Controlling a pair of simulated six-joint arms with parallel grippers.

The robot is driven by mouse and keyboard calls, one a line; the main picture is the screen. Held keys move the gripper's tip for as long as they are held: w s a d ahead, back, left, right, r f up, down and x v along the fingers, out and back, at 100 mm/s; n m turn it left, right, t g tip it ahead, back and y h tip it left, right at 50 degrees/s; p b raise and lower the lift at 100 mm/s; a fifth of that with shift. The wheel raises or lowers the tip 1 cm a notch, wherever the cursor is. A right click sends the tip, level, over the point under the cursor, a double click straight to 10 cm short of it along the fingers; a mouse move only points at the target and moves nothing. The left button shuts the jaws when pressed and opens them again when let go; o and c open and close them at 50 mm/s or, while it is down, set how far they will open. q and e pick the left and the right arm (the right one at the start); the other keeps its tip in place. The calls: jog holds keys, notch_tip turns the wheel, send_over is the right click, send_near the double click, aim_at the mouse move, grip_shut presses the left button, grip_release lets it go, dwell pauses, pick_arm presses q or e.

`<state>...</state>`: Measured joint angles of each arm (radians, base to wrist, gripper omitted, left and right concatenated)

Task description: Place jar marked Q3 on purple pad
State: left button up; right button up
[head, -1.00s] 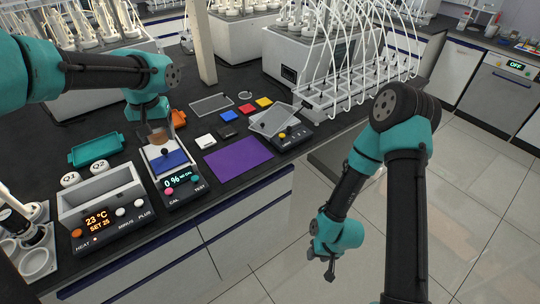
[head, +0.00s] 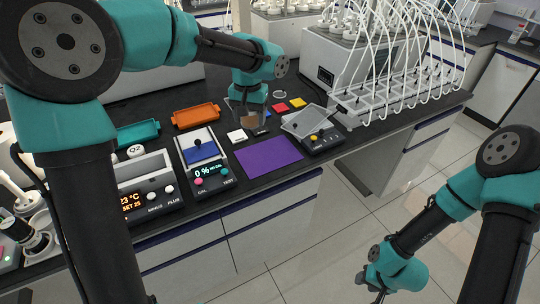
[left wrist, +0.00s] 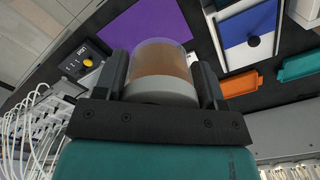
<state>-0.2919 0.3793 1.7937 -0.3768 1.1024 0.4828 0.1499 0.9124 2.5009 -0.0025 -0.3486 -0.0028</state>
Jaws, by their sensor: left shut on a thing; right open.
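My left gripper (head: 248,112) is shut on a jar (head: 250,123) with brown contents. In the left wrist view the jar (left wrist: 160,62) sits between both fingers, its pale grey end toward the gripper. No Q3 mark shows on its visible side. The purple pad (head: 268,157) lies flat and bare on the dark bench, nearer the front edge than the jar; it also shows in the left wrist view (left wrist: 148,24). My right gripper (head: 379,291) is open and empty, low over the floor at the right.
A scale with a blue plate (head: 203,152) stands left of the pad, and a grey device with a yellow knob (head: 316,138) to its right. White, red and yellow squares lie behind. A heater holds jar Q2 (head: 135,151). Orange (head: 195,116) and teal (head: 138,133) trays lie behind.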

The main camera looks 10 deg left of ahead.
pick_arm(q)
jog(key=s+d+f+m, duration=0.2)
jog(key=d+f+m, duration=0.1)
jog(key=f+m, duration=0.6)
jog(key=s+d+f+m, duration=0.1)
jog(key=d+f+m, duration=0.2)
jog(key=f+m, duration=0.5)
jog(key=m, duration=0.8)
jog(key=shift+s+f, duration=0.35)
jog(key=shift+d, duration=0.1)
send_over(268, 154)
jog(key=shift+s+f, duration=0.35)
jog(key=shift+f, duration=0.35)
jog(key=shift+w, duration=0.25)
jog(key=shift+f, duration=1.8)
jog(key=shift+f, duration=0.1)
